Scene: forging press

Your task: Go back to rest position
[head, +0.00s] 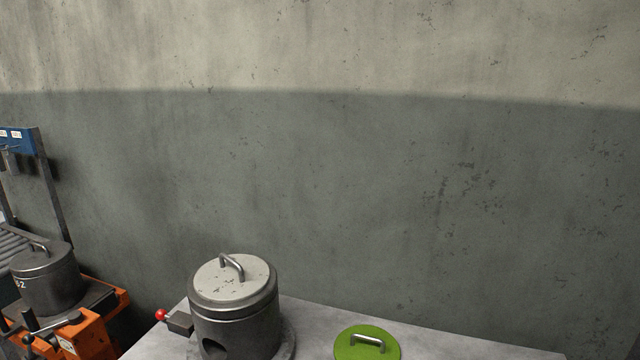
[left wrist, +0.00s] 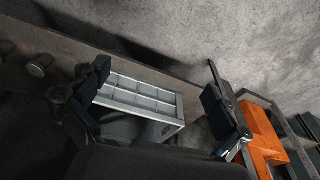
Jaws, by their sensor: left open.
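My left gripper (left wrist: 157,78) shows only in the left wrist view. Its two dark fingers stand wide apart, with nothing held between them. A light grey box with a gridded top (left wrist: 143,97) shows beyond the gap between the fingers; the gripper looks apart from it. Neither arm shows in the head view, and my right gripper is in no view.
In the head view, a grey table (head: 445,345) carries a lidded metal pot (head: 235,315) and a green lid with a handle (head: 367,344). A second pot (head: 47,280) stands on an orange machine (head: 90,335) at left. The wall (head: 400,190) lies behind.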

